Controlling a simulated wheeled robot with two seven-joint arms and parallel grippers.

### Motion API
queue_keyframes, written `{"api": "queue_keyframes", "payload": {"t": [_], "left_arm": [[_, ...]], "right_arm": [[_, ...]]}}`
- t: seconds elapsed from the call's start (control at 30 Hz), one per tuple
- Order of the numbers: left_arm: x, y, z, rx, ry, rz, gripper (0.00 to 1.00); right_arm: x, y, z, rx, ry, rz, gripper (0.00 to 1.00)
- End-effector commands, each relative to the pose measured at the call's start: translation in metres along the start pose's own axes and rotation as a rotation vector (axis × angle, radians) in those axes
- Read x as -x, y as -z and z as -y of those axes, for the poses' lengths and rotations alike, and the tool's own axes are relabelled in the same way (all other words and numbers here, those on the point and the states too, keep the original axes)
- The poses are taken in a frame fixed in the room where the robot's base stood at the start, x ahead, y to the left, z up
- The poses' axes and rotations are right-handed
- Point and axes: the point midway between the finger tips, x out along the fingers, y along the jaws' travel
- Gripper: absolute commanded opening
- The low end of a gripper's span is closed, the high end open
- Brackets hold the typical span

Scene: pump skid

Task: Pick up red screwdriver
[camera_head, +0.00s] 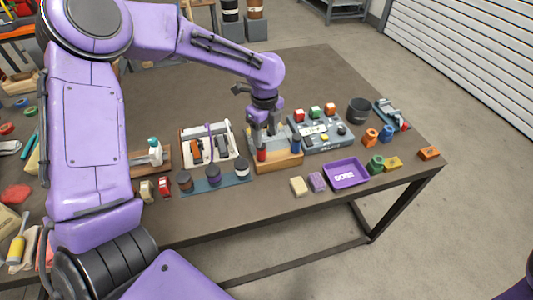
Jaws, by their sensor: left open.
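My left gripper (265,138) points down over a wooden holder (278,163) near the middle of the table. It is open. A red handle (261,154), which looks like the red screwdriver, stands upright in the left part of this holder, just below the fingers. The fingers partly hide its top, and I cannot tell whether they touch it. A blue handle (297,144) stands at the right end of the same holder. My right gripper is not in view.
The table's back middle (310,70) is clear.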

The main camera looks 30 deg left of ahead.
Motion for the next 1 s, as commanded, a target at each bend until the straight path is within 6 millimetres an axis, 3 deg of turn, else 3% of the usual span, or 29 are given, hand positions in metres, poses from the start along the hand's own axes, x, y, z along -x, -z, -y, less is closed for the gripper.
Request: {"api": "queue_keyframes", "payload": {"t": [0.1, 0.5, 0.77, 0.8, 0.97, 1.0], "left_arm": [[-0.024, -0.005, 0.004, 0.007, -0.013, -0.001, 0.58], [-0.086, -0.013, 0.003, 0.003, -0.018, -0.001, 0.58], [-0.093, -0.012, 0.003, 0.002, -0.014, 0.0, 0.58], [-0.093, -0.012, 0.003, 0.002, -0.014, 0.0, 0.52], [-0.093, -0.012, 0.003, 0.002, -0.015, 0.0, 0.0], [-0.093, -0.012, 0.003, 0.002, -0.015, 0.0, 0.0]], "right_arm": [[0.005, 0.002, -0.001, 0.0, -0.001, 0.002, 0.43], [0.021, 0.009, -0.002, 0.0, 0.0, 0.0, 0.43], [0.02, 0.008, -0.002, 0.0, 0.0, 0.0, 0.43], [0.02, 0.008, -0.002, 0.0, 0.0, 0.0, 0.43], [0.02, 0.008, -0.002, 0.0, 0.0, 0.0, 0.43], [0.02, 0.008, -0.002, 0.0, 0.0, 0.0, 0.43]]}}
